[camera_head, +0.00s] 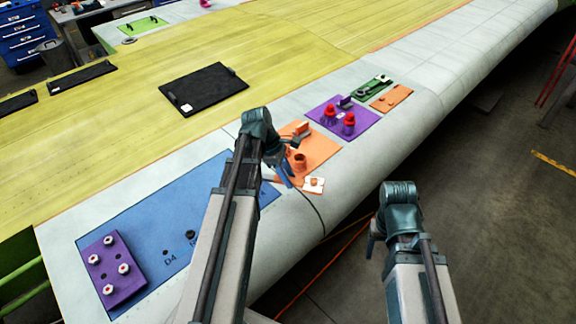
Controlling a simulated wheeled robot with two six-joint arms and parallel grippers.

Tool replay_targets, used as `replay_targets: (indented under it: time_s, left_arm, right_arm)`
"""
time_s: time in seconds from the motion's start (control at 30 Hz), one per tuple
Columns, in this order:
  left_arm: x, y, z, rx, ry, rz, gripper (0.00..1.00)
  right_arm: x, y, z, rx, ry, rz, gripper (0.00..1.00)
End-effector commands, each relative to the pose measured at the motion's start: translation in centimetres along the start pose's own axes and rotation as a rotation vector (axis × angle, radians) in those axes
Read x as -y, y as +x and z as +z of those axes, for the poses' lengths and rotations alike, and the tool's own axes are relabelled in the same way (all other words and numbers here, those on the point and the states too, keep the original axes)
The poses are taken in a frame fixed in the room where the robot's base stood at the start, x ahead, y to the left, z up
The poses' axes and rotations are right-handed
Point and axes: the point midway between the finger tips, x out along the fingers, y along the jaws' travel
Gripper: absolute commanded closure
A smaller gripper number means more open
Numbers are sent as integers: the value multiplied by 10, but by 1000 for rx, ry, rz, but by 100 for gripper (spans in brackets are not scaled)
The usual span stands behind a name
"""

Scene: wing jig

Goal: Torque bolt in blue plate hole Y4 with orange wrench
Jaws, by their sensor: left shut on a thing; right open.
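The blue plate (172,205) lies on the wing at lower left, partly hidden by my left arm. A hole marked D4 (166,252) shows on it; I cannot read a Y4 mark. My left gripper (284,172) is over the orange mat (322,150), shut on what looks like the orange wrench, of which an orange and white end (314,185) shows. Much of it is hidden by the gripper. My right gripper (376,232) is open and empty, off the wing's edge at right; its fingers are mostly hidden.
A purple block (126,270) with several white-and-red bolts sits on the blue plate. A purple mat (325,113) with red-topped pieces, a green tray (374,84) and a small orange plate (391,98) lie beyond. A black panel (220,83) lies on the yellow surface.

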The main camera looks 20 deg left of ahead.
Motion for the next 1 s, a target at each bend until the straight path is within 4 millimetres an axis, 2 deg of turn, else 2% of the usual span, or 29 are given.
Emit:
replay_targets:
  time_s: [0.27, 0.73, 1.0]
  left_arm:
    - [0, 4, -2, 1, 0, 0, 100]
    - [0, 38, -16, 1, 0, 0, 100]
    - [0, 41, -17, 1, 0, 0, 100]
  right_arm:
    - [0, 5, 0, 0, 0, 0, 34]
    - [4, 41, -3, -1, -1, 1, 34]
    - [4, 44, -3, -1, -3, 1, 34]
